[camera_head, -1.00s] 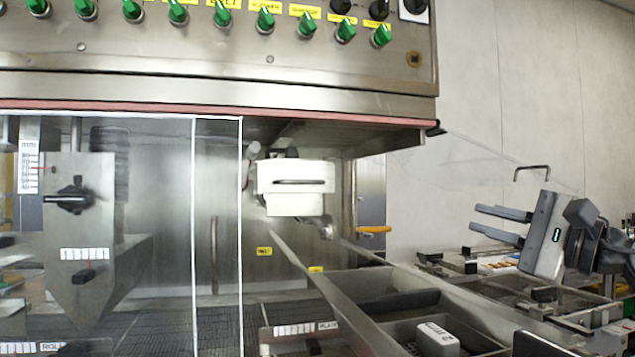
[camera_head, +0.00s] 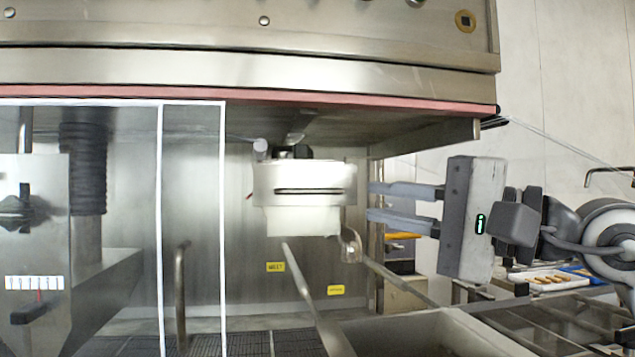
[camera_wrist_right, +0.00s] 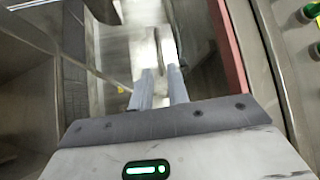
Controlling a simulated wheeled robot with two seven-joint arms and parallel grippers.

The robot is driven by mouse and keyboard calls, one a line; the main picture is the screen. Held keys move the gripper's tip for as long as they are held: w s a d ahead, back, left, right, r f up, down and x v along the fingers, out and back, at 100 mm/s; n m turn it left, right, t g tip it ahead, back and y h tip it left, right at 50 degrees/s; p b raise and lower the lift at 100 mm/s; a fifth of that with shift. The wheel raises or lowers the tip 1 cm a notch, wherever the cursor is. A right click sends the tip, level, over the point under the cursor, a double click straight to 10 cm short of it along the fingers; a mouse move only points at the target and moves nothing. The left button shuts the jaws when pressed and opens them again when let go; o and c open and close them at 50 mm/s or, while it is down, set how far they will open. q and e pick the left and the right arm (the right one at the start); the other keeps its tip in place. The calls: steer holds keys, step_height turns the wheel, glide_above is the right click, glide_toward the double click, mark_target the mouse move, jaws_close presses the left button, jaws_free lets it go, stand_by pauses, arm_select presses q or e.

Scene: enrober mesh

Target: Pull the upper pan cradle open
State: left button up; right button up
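A pale box-like unit (camera_head: 305,222) with a dark horizontal slot hangs under the machine's hood in the head view. It may be the upper pan cradle, but I cannot tell for sure. My right gripper (camera_head: 370,201) comes in from the right, its two grey fingers pointing left at the unit's right side. The fingers are apart with nothing seen between them; their tips look close to the unit, and contact cannot be told. My left gripper is not in view.
The hood's red-edged underside (camera_head: 300,102) lies above my right gripper. A clear white-framed panel (camera_head: 192,210) stands left of the unit. A bent metal bar (camera_head: 312,300) and a trough (camera_head: 430,335) lie below. A tray of bars (camera_head: 550,281) stands at the right.

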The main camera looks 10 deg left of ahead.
mark_target(321, 193)
steer(key=p+x, duration=0.2)
steer(key=x, duration=0.8)
jaws_close()
